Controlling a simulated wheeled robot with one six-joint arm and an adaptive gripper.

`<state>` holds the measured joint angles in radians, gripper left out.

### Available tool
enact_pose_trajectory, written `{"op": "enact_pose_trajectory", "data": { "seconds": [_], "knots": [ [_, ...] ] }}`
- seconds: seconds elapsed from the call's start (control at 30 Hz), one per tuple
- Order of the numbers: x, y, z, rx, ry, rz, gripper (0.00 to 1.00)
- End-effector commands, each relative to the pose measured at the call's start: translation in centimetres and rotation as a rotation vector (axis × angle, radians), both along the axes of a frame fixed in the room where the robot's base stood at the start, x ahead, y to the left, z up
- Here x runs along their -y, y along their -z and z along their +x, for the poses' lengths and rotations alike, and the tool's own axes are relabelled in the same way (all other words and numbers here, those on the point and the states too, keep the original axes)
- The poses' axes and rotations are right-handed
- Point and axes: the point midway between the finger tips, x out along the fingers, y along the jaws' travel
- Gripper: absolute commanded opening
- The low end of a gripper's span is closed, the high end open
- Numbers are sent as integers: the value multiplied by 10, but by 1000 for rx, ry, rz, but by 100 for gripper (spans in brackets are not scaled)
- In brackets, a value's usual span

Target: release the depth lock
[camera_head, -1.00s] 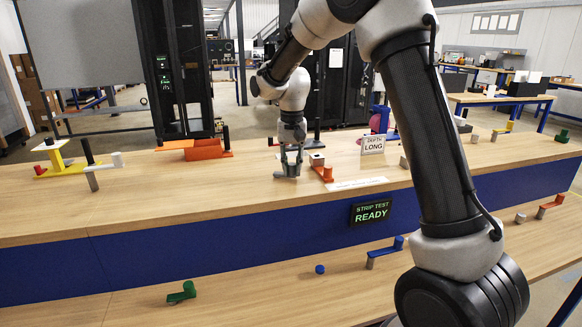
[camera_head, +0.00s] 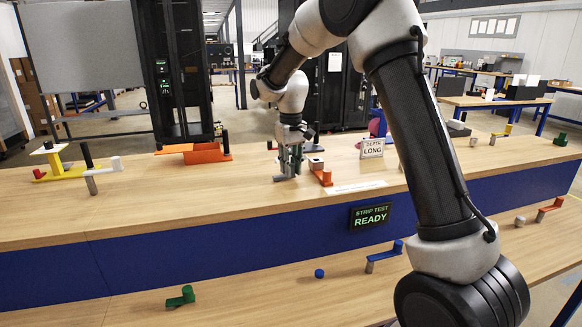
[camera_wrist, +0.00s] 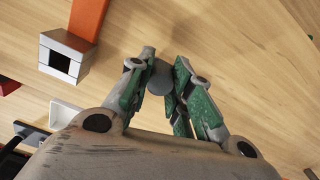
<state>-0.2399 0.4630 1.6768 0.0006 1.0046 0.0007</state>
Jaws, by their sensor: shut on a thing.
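My gripper (camera_head: 288,168) is low over the wooden bench, its fingers pointing down. In the wrist view my gripper (camera_wrist: 161,90) has its green-padded fingers closed around a small grey round-topped knob (camera_wrist: 160,80). The fingers hide much of the knob, and I cannot tell whether it is the depth lock. A sign (camera_head: 372,148) reading "DEPTH LONG" stands to the right of my gripper. An orange bar (camera_head: 323,177) with a pale square-holed block (camera_head: 316,163) lies just right of my gripper; the block also shows in the wrist view (camera_wrist: 65,55).
A white label strip (camera_head: 357,187) lies right of the gripper. An orange tray (camera_head: 207,153), a yellow stand (camera_head: 62,171) and a grey lever (camera_head: 92,184) stand to the left. A "STRIP TEST READY" display (camera_head: 371,214) is on the blue front panel. Bench wood before the gripper is clear.

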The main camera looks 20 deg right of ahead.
Motion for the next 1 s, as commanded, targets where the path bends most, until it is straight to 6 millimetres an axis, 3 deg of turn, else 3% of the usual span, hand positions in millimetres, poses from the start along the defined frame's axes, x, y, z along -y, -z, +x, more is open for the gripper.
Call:
{"op": "enact_pose_trajectory", "data": {
  "seconds": [0.3,0.33,0.47,0.8,1.0],
  "knots": [
    [0,-1,2,8,-2,1,0],
    [0,-1,2,8,-2,1,22],
    [0,-1,2,7,-2,1,44],
    [0,-3,1,5,-1,0,44],
    [0,-33,2,9,-1,1,44]
  ]
}}
